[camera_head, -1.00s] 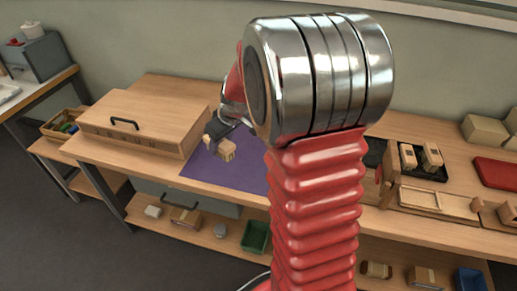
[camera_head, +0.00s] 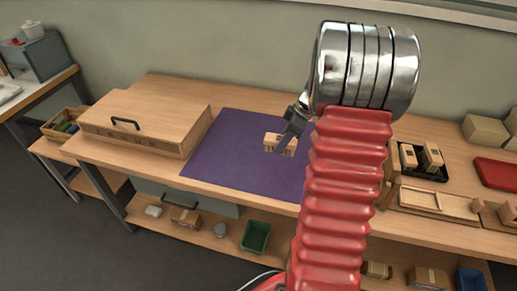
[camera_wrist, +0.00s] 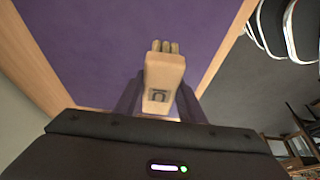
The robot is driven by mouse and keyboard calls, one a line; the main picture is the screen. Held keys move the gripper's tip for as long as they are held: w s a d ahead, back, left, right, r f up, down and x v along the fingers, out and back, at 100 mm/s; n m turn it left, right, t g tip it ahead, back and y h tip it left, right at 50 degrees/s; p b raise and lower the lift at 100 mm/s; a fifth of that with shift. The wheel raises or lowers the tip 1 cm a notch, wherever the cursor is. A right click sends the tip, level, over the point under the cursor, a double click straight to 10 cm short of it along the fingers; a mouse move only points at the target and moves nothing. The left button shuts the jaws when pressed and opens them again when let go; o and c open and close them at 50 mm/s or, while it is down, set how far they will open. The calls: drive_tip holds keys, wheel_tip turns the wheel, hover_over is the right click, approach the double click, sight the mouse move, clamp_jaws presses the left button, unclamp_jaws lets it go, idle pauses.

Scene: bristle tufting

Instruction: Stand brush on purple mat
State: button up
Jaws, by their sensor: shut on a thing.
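The brush (camera_head: 272,140) is a pale wooden block with short tufts on one side. My gripper (camera_head: 288,138) is shut on it over the right part of the purple mat (camera_head: 220,160). In the wrist view the brush (camera_wrist: 163,75) sits between the two dark fingers, its several tufts pointing away from the palm and a dark mark on its near face. The purple mat (camera_wrist: 90,45) fills the background there. I cannot tell whether the brush touches the mat. My arm covers the mat's right edge in the head view.
A wooden box (camera_head: 150,115) with a black handle stands left of the mat. Right of my arm, a black tray (camera_head: 433,172) holds similar blocks, near a wooden fixture (camera_head: 425,200) and a red tray (camera_head: 497,173). The mat's left and middle are clear.

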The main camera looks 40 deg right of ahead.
sight(296, 141)
drive_tip(key=shift+f, duration=3.1)
drive_tip(key=shift+f, duration=1.9)
drive_tip(key=o, duration=1)
drive_tip(key=v, duration=1.2)
drive_tip(key=shift+a, duration=0.1)
